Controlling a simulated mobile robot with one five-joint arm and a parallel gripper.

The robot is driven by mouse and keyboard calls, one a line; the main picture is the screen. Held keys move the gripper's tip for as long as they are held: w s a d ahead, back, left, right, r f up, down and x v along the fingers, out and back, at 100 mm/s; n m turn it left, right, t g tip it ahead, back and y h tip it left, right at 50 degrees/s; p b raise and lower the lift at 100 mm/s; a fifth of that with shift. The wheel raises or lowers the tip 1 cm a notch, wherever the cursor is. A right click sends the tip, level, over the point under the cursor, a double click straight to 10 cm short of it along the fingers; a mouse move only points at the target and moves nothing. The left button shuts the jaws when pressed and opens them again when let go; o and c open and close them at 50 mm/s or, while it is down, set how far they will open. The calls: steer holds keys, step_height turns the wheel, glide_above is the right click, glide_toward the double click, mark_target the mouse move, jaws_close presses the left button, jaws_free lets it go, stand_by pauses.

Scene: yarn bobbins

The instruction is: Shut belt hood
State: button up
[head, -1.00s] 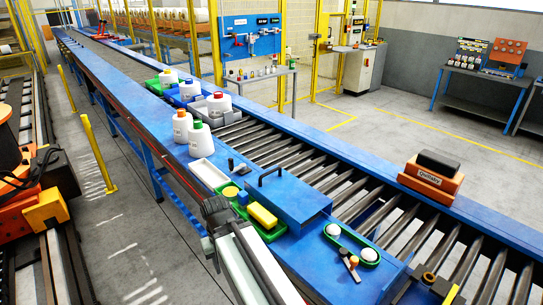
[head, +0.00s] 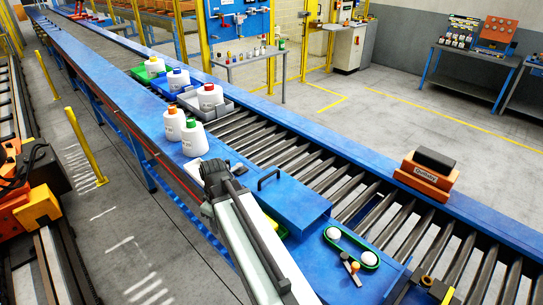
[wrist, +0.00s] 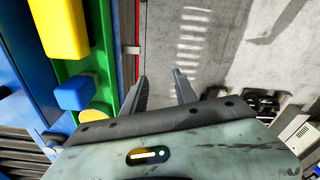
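The belt hood, a blue box with a black handle (head: 290,202), sits on the blue bench in the head view. A green belt (head: 351,248) around two white pulleys lies uncovered to its right, beside a small tool with an orange part. My gripper (head: 213,172) is left of the hood, apart from its handle. In the wrist view my gripper (wrist: 160,76) has its two fingers apart with nothing between them, over the floor beside the bench edge. The hood handle cannot be made out there.
The wrist view shows a green tray (wrist: 72,68) with a yellow block (wrist: 60,27), blue block (wrist: 75,93) and yellow disc. White bottles (head: 192,138) stand further along. An orange box (head: 427,176) sits on the far rail. Rollers (head: 330,170) run behind the hood.

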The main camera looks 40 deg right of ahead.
steer(key=w+d+r+n+t+p, duration=0.1)
steer(key=w+d+r+n+p, duration=0.2)
steer(key=d+r+n+p, duration=0.75)
steer(key=n+p, duration=0.1)
steer(key=n, duration=0.3)
glide_toward(271, 174)
steer(key=shift+t, duration=0.3)
steer(key=f+b, duration=0.5)
steer(key=w+f+b, duration=0.1)
steer(key=f+b, duration=0.1)
steer(key=f, duration=0.1)
steer(key=shift+f+b, duration=0.1)
steer(key=shift+b, duration=0.2)
jaws_close()
